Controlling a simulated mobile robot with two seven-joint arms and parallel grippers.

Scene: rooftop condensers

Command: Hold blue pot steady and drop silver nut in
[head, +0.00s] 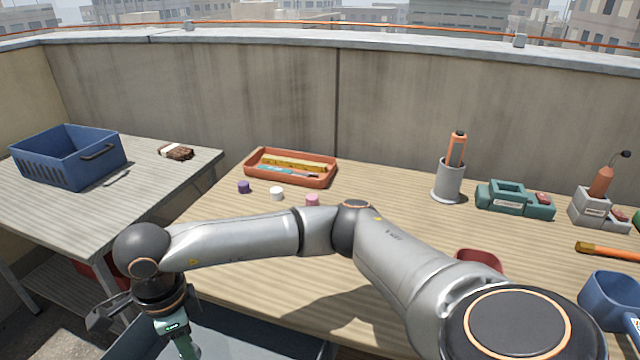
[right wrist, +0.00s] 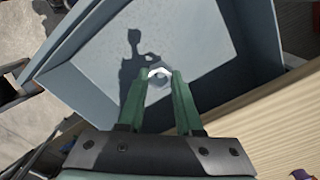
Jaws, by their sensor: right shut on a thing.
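My right arm reaches across the head view from the lower right. Its gripper (head: 184,348) points down at the lower left, above a blue-grey bin (head: 285,338). In the right wrist view the green fingers (right wrist: 161,76) are shut on a silver nut (right wrist: 159,70), a small pale ring at their tips. The bin's wall and floor (right wrist: 205,45) lie below it. The nut does not show in the head view. The blue pot (head: 606,298) stands at the right edge of the table, partly cut off by the frame. My left gripper is not in view.
A red pot (head: 480,258) is partly hidden behind my arm. Small caps (head: 277,193), an orange tray (head: 290,181), a grey holder (head: 447,182) and green blocks (head: 515,200) stand farther back. A blue crate (head: 68,160) sits on the left table. The middle of the main table is mostly clear.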

